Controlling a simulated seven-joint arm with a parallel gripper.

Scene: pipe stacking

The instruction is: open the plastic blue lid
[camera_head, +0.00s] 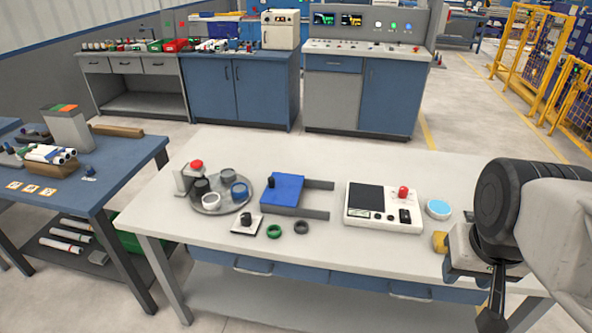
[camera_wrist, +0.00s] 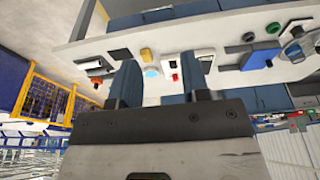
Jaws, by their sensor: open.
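The blue plastic lid (camera_head: 288,190) lies flat at the middle of the white table, with a small black knob (camera_head: 270,183) at its left side. Two grey rails (camera_head: 305,213) extend to its right. The lid looks shut over whatever is under it. In the wrist view the lid (camera_wrist: 258,60) shows at the right, beyond the fingers. My gripper (camera_wrist: 160,78) is open and empty.
A white device (camera_head: 384,228) with a red knob stands between lid and gripper. A light-blue disc (camera_head: 438,208) lies right of it. A round tray (camera_head: 221,210) with several cups stands left of the lid. A green ring (camera_head: 274,232) and grey ring (camera_head: 301,227) lie in front.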

